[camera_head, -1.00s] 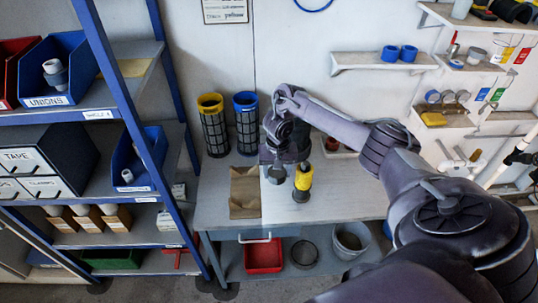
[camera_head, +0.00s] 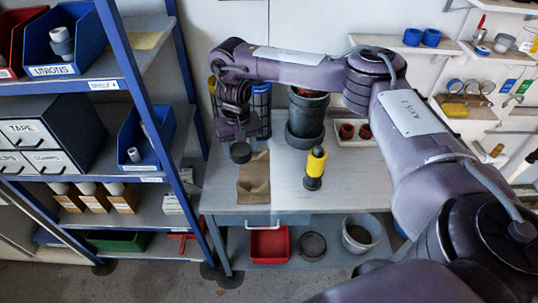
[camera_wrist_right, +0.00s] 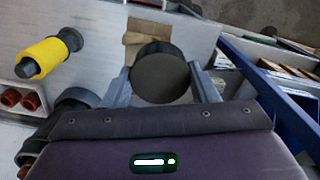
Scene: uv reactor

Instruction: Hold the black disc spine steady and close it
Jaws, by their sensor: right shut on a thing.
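My right gripper (camera_head: 240,140) is shut on a dark round disc-like piece (camera_head: 240,153), held at the front left of the bench, beside the brown paper. In the right wrist view the same piece (camera_wrist_right: 160,76) sits between the two grey fingers. A yellow cylinder with black ends (camera_head: 315,166) stands upright on the bench to the right, apart from the gripper. It also shows in the right wrist view (camera_wrist_right: 48,57). I cannot tell for sure which piece is the black disc spine. My left gripper is not in view.
A big dark grey vessel (camera_head: 305,122) stands at the bench's back. Mesh cylinders (camera_head: 262,108) stand partly hidden behind my right arm. Brown paper (camera_head: 254,182) lies on the bench (camera_head: 350,195). A blue-framed shelf stands at the left. The front right of the bench is clear.

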